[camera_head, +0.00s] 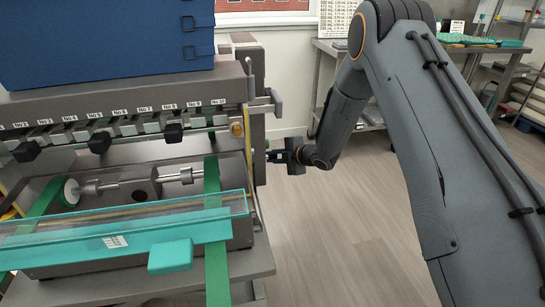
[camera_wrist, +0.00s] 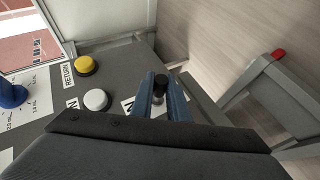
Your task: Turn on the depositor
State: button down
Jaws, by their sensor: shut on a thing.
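The depositor (camera_head: 165,145) is the large grey machine at the left of the head view. Its control panel (camera_wrist: 122,70) shows in the wrist view, with a yellow button (camera_wrist: 85,65), a white button (camera_wrist: 96,100) and a blue knob (camera_wrist: 12,93). My gripper (camera_wrist: 160,79) is shut on a small black knob (camera_wrist: 159,88) at the panel's edge. In the head view my gripper (camera_head: 275,156) is at the right side of the depositor. The knob is hidden there. A label beside the knob is partly covered by my gripper.
A blue hopper (camera_head: 110,40) sits on top of the depositor. A teal guard (camera_head: 125,225) crosses its front. A grey frame with a red-tipped end (camera_wrist: 265,70) stands right of my gripper. Open floor (camera_head: 340,240) lies right of the machine; metal tables (camera_head: 370,115) stand behind.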

jog(key=shift+r+n+h, duration=0.5)
jog(key=shift+n+h, duration=0.1)
jog(key=shift+h, duration=0.3)
jog(key=shift+s+a+r+n+h+b, duration=0.15)
jog(key=shift+r+n+h+b, duration=0.2)
jog(key=shift+n+h+b, duration=0.55)
jog(key=shift+t, duration=0.3)
jog(key=c, duration=2)
grip_release()
jog(key=shift+r, duration=0.1)
jog(key=v, duration=0.7)
jog(key=shift+s+r+p, duration=0.2)
jog(key=shift+r+p, duration=0.1)
